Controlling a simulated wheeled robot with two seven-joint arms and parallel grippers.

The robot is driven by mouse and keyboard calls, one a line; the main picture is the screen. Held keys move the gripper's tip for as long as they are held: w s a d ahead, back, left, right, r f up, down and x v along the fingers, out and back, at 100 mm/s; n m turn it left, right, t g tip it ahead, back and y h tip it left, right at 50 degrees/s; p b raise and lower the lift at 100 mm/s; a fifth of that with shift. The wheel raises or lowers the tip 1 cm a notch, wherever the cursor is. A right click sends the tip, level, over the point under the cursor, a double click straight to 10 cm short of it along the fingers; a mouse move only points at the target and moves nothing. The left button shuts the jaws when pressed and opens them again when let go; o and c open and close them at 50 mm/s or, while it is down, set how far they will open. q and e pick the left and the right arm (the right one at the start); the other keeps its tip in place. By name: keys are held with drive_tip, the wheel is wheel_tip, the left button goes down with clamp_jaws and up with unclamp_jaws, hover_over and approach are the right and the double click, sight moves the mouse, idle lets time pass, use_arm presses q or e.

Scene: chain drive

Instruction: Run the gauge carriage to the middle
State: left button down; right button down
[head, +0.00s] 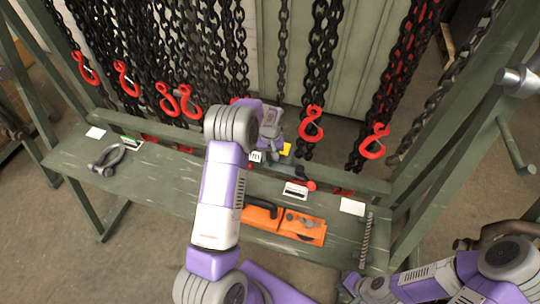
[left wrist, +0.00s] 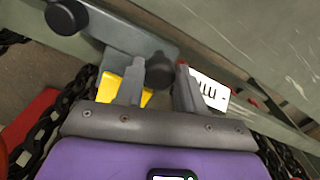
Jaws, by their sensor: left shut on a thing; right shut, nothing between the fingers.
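The gauge carriage appears to be the grey bar (left wrist: 115,32) with dark round knobs and a yellow piece (left wrist: 110,88) beside it. In the head view its grey part (head: 294,172) shows just right of my left gripper (head: 272,140), at the rear edge of the bench. In the left wrist view my left gripper (left wrist: 160,88) is shut on a dark knob (left wrist: 160,70) of the carriage. A white scale card (left wrist: 209,91) with dark marks lies beside the right finger. My right gripper (head: 350,286) is shut and empty, low at the bench's front right.
The green bench (head: 170,185) has chains with red hooks (head: 311,124) hanging behind it. An orange tray (head: 283,224) lies in front of the carriage, a shackle (head: 107,160) at the left. A white card (head: 352,207) and a ribbed rod (head: 366,240) lie at the right.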

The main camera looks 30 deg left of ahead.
use_arm(q)
drive_tip(key=c, duration=0.7)
unclamp_jaws()
drive_tip(key=shift+r+p, duration=0.45)
drive_tip(key=shift+r, duration=3.35)
drive_tip(key=shift+c, duration=0.2)
